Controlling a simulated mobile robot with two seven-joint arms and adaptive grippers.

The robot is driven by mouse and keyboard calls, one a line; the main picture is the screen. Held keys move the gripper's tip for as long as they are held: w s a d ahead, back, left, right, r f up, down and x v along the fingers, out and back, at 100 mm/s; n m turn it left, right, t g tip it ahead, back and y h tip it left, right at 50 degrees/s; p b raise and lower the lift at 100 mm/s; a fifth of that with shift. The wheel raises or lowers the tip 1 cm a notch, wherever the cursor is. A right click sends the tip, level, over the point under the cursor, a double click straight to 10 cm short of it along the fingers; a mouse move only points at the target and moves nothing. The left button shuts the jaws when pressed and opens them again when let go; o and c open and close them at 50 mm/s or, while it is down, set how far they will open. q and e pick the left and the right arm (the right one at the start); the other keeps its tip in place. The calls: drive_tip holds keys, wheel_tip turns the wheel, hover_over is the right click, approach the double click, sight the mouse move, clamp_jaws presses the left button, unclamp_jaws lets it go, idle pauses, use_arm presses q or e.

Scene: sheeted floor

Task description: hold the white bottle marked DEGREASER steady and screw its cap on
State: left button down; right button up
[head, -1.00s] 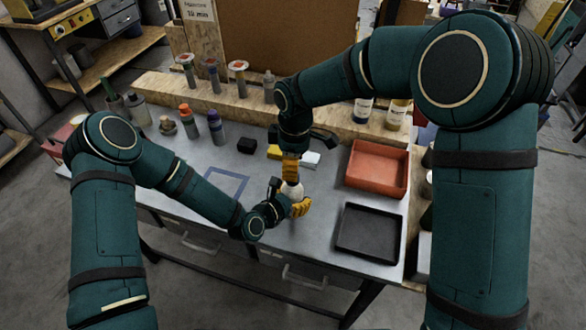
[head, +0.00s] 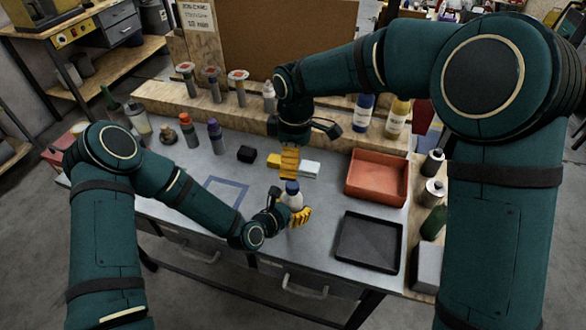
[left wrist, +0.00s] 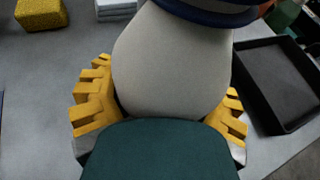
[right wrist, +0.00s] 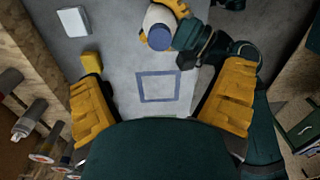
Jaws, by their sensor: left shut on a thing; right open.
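The white bottle (head: 294,201) stands upright on the grey table, and it fills the middle of the left wrist view (left wrist: 175,65). Its blue cap (head: 292,187) sits on its top and also shows in the right wrist view (right wrist: 159,38). I cannot tell how tight the cap is. No label is readable. My left gripper (head: 289,214) is shut around the bottle's body, with yellow fingers on both sides. My right gripper (head: 289,162) is open and empty, apart from the cap and above it, with its fingers (right wrist: 165,105) wide apart.
A red tray (head: 376,178) and a black tray (head: 368,241) lie to the right. A blue outlined square (head: 226,190) marks bare table to the left.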

wheel_tip(320, 180, up, 7)
idle(0.3)
drive_tip(key=shift+w+d, duration=0.1)
use_arm(q)
unclamp_jaws()
drive_tip(key=v, duration=1.2)
